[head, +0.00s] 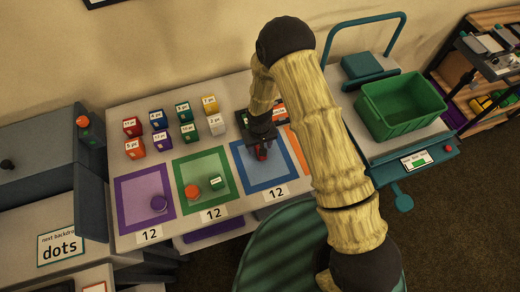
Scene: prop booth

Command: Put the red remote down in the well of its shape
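My gripper (262,140) points down over the upper part of the blue-bordered square (265,184) on the table. A small dark red thing (261,153) shows at its fingertips; it is too small and covered to tell whether it is the red remote, or whether the fingers are closed on it. No well with a remote's shape can be made out. A reddish and dark item (280,117) lies just behind the gripper, partly hidden by my arm.
A green crate (390,135) stands at right.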

